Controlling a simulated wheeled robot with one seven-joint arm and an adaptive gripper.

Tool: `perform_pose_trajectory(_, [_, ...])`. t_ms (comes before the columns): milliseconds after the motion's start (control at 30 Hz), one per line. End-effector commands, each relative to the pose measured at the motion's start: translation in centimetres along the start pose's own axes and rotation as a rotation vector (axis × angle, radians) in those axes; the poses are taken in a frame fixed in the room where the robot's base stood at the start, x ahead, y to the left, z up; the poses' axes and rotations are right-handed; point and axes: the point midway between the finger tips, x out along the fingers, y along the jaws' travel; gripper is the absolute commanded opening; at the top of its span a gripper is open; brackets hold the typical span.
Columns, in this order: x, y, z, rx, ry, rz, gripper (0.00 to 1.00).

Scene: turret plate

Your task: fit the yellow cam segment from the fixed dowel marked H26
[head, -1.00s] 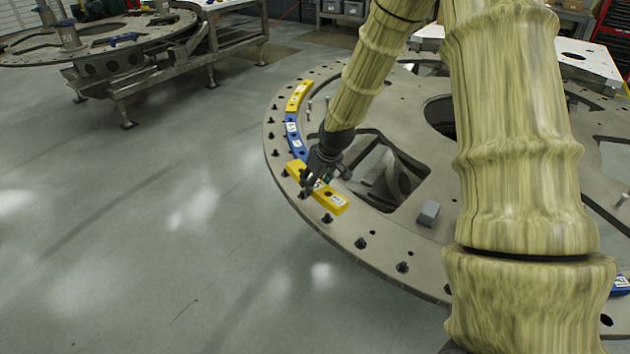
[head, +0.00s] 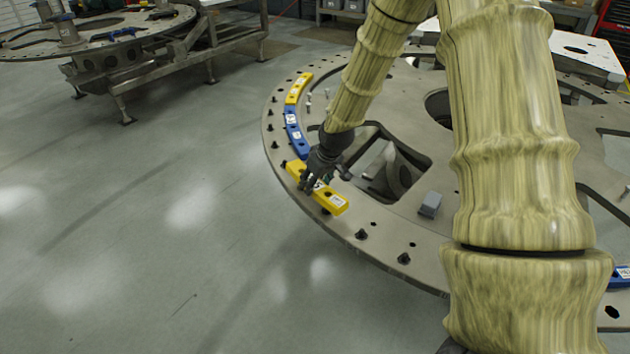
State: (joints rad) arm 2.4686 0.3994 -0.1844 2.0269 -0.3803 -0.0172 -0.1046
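The yellow cam segment (head: 331,200) lies along the left front rim of the round turret plate (head: 385,240), at the near end of a row of segments. A white label shows on its near end. My gripper (head: 308,187) points down at the middle of this segment and hides part of it. Its fingers are at or just over the segment; I cannot tell whether they are closed on it. Black dowels (head: 361,234) stand along the rim. The marking H26 cannot be read, and I cannot tell how fully the segment sits on its dowels.
A blue segment (head: 294,133) and another yellow segment (head: 299,88) continue the row behind. A grey block (head: 430,204) stands on the plate to the right. Small pins (head: 309,102) stand inside the row. The floor at left is open.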

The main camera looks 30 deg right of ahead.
Motion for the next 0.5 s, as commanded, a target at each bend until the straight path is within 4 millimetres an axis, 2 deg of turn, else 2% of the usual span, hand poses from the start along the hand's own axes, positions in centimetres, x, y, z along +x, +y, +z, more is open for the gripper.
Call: perform_pose_trajectory(500, [1.9, 0.0, 0.7, 0.0, 0.001, 0.0, 0.1])
